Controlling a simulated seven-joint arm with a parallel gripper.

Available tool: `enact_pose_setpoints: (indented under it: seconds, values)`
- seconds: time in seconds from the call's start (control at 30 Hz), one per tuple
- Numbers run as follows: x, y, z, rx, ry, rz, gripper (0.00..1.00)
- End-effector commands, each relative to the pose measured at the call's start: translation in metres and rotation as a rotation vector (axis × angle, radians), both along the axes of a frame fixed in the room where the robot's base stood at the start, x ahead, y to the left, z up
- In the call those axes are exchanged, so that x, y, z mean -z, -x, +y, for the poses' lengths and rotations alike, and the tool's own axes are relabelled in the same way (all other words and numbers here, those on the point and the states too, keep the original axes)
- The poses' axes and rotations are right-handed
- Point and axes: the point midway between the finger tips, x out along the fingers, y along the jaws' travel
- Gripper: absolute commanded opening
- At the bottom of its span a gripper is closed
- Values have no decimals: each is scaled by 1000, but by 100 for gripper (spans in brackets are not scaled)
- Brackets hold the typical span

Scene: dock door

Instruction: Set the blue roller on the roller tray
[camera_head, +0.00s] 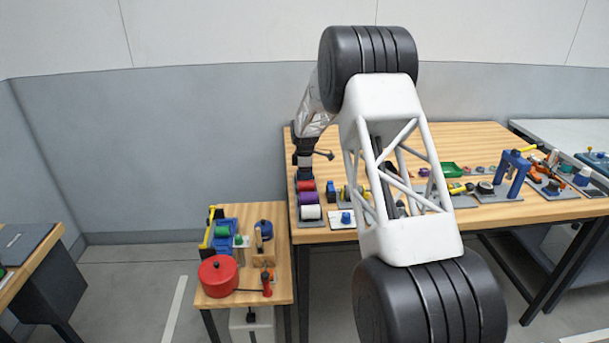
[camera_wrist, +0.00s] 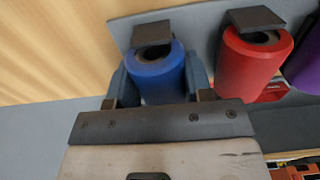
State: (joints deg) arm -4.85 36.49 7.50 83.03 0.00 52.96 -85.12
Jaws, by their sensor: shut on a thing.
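In the wrist view the blue roller (camera_wrist: 160,78) lies between the two fingers of my gripper (camera_wrist: 158,88), which is shut on its sides. A dark block of the grey roller tray (camera_wrist: 205,38) overlaps its far end. It is beside the red roller (camera_wrist: 250,72), in line with the row; whether it fully rests on the tray I cannot tell. In the head view my gripper (camera_head: 304,170) is at the back end of the roller row, at the table's left edge. The blue roller is not clearly visible there. The tray also shows in the head view (camera_head: 296,211).
The purple roller (camera_head: 307,198) and white roller (camera_head: 310,212) lie in front of the red one. A blue-knobbed plate (camera_head: 345,219) is close to the right. A lower side table holds a red pot (camera_head: 218,276). My white arm link hides the wooden table's middle.

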Motion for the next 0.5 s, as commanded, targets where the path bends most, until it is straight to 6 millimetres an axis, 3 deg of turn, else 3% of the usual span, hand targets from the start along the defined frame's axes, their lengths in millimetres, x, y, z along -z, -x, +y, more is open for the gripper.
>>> enact_pose_setpoints:
  seconds: [0.17,0.2,0.37,0.5]
  values:
    - [0,0,0,0,0,0,18]
    - [0,0,0,0,0,0,51]
    - [0,0,0,0,0,0,75]
    - [0,0,0,0,0,0,76]
